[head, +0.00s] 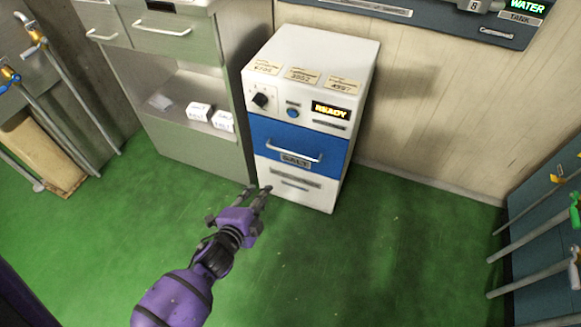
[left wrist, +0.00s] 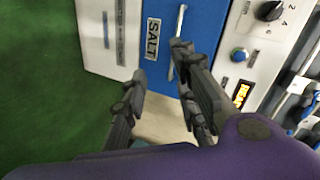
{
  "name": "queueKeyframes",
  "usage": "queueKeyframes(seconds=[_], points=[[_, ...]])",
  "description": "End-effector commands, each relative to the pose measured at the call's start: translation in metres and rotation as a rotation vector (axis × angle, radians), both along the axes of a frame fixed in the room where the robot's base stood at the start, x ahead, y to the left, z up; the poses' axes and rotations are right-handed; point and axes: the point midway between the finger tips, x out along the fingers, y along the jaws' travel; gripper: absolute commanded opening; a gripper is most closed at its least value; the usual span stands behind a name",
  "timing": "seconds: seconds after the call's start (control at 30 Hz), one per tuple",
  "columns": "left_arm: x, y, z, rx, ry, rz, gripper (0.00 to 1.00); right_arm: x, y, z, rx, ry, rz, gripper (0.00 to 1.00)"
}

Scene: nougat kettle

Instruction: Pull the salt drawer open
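The salt drawer (head: 270,138) is the blue front of a white cabinet unit, with a silver bar handle (head: 294,153) and a SALT label below it. It looks shut, flush with the cabinet. In the left wrist view the drawer (left wrist: 163,70) shows its SALT label and handle (left wrist: 178,25) upright. My left gripper (head: 258,189) is in front of the cabinet's lower left, below the handle in the picture. In the left wrist view its fingers (left wrist: 158,64) are spread, with nothing between them. One fingertip overlaps the handle there; contact cannot be told. My right gripper is out of view.
The white cabinet (head: 310,50) has a knob, a blue button and a READY display (head: 331,111). A grey counter (head: 190,145) with white salt boxes (head: 222,120) stands left of it. Green floor (head: 400,260) is clear in front. Blue-grey equipment with pipes (head: 540,225) stands at right.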

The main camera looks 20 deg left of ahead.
Motion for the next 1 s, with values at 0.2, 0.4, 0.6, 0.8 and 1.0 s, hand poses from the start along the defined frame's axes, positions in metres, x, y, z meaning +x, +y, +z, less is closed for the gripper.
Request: queueKeyframes(seconds=[0.2,0.4,0.6,0.8,1.0], points=[[0.096,-0.004,-0.039,0.21,-0.129,-0.093,0.27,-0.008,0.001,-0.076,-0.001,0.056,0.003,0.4],[0.134,-0.005,-0.037,0.3,-0.187,-0.121,0.27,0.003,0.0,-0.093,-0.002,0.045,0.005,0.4],[0.158,-0.006,-0.037,0.315,-0.198,-0.125,0.27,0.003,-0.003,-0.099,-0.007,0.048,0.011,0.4],[0.189,-0.008,-0.045,0.312,-0.197,-0.126,0.27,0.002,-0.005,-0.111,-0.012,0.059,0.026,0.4],[0.21,-0.008,-0.049,0.312,-0.196,-0.125,0.27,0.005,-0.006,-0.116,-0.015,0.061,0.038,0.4]])
